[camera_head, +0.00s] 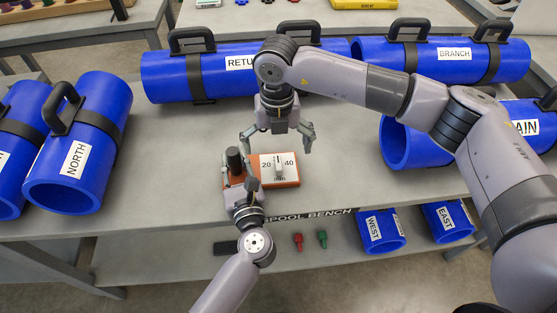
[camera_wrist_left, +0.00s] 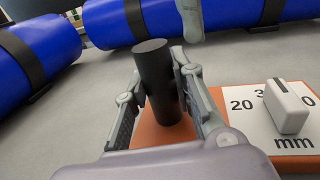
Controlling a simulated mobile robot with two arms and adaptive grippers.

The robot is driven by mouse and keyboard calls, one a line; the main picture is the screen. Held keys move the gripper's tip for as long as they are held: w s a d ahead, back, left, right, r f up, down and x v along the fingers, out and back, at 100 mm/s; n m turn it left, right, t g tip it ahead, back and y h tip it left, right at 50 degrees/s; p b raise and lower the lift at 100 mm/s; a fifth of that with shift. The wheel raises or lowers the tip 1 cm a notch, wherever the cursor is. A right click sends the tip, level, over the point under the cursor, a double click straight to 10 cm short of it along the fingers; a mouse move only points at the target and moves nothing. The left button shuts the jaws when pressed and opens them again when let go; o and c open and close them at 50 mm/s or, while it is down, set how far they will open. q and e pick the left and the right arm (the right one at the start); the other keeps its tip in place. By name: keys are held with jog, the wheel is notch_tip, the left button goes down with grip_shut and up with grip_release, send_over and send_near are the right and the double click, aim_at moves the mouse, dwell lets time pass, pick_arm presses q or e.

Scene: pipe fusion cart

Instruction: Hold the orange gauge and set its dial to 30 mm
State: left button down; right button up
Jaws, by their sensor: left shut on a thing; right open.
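The orange gauge (camera_head: 291,183) lies on the front part of the bench. Its white face reads 20, 40 and mm, and a pale dial knob (camera_head: 278,166) stands in the middle of it. In the left wrist view the knob (camera_wrist_left: 287,106) partly covers the numbers, and its dark line is near the top mark. My left gripper (camera_head: 234,168) is shut on the gauge's black upright handle (camera_wrist_left: 158,80), at the left end of the orange base. My right gripper (camera_head: 277,138) is open and empty, pointing down just behind and above the gauge, apart from the knob.
Blue pipes labelled NORTH (camera_head: 85,140), RETURN (camera_head: 215,72) and BRANCH (camera_head: 455,60) lie around the bench's left and back. Another blue pipe (camera_head: 405,143) is at the right. A lower shelf holds WEST (camera_head: 378,230) and EAST (camera_head: 446,222) pipes. Bare bench surrounds the gauge.

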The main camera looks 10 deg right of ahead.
pick_arm(q)
jog(key=shift+s+f, duration=0.1)
jog(key=shift+f, duration=0.25)
jog(key=c, duration=1.8)
grip_release()
jog(key=o, duration=0.5)
jog(key=shift+r, duration=0.2)
